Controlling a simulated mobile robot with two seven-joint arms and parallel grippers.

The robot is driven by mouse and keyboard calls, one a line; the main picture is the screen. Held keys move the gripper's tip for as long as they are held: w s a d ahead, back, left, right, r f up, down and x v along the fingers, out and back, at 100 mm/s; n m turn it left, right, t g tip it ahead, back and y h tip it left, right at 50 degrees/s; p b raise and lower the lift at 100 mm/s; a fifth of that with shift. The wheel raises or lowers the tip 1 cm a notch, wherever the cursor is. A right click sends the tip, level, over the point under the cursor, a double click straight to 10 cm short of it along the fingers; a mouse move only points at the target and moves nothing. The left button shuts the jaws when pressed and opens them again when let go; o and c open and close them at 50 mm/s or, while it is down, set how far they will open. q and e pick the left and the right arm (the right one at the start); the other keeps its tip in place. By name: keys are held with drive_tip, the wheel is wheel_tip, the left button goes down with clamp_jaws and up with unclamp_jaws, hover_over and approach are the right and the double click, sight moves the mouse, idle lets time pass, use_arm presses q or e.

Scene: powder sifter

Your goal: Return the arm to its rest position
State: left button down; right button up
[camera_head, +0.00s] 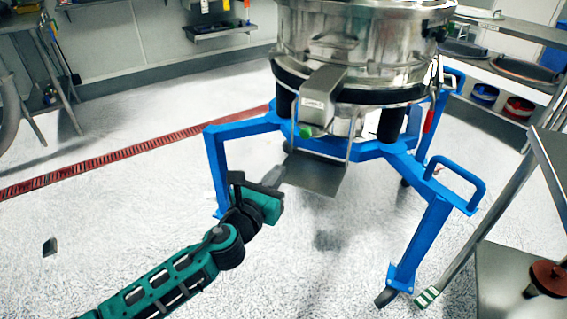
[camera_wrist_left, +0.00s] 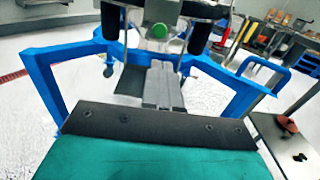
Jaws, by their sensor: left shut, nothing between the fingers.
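My left arm comes in from the lower left in the head view. My left gripper (camera_head: 274,177) is shut and empty, in front of the powder sifter (camera_head: 350,45) and left of its grey metal plate (camera_head: 318,178). The sifter is a round steel drum on a blue frame (camera_head: 400,160). A green knob (camera_head: 305,132) sits below its steel outlet box. In the left wrist view the closed fingers (camera_wrist_left: 163,85) point toward the sifter's plate (camera_wrist_left: 130,82), with the green knob (camera_wrist_left: 158,31) above. I cannot tell whether the fingertips touch the plate. My right gripper is not in view.
A metal table (camera_head: 520,285) with a red-brown object (camera_head: 549,277) stands at the lower right. Shelves with a blue bowl (camera_head: 485,93) and a red bowl (camera_head: 518,107) are at the back right. A red floor drain (camera_head: 120,153) crosses the open floor at left.

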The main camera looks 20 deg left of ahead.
use_arm(q)
drive_tip(key=s+d+f+n+g, duration=0.1)
drive_tip(key=s+f+n+g, duration=0.1)
drive_tip(key=s+f+n, duration=0.65)
drive_tip(key=s+d+f+n+g+h, duration=0.1)
drive_tip(key=s+n+g, duration=0.3)
drive_tip(key=n, duration=1)
drive_tip(key=s+d+f+n+g, duration=0.15)
drive_tip(key=s+f+n, duration=0.25)
drive_tip(key=s+n, duration=0.6)
wheel_tip(320, 180, up, 8)
drive_tip(key=w+a+n+p, duration=0.1)
drive_tip(key=a+n+p, duration=0.1)
drive_tip(key=p, duration=1.1)
drive_tip(key=shift+a+r+y, duration=0.25)
drive_tip(key=shift+a+y, duration=0.05)
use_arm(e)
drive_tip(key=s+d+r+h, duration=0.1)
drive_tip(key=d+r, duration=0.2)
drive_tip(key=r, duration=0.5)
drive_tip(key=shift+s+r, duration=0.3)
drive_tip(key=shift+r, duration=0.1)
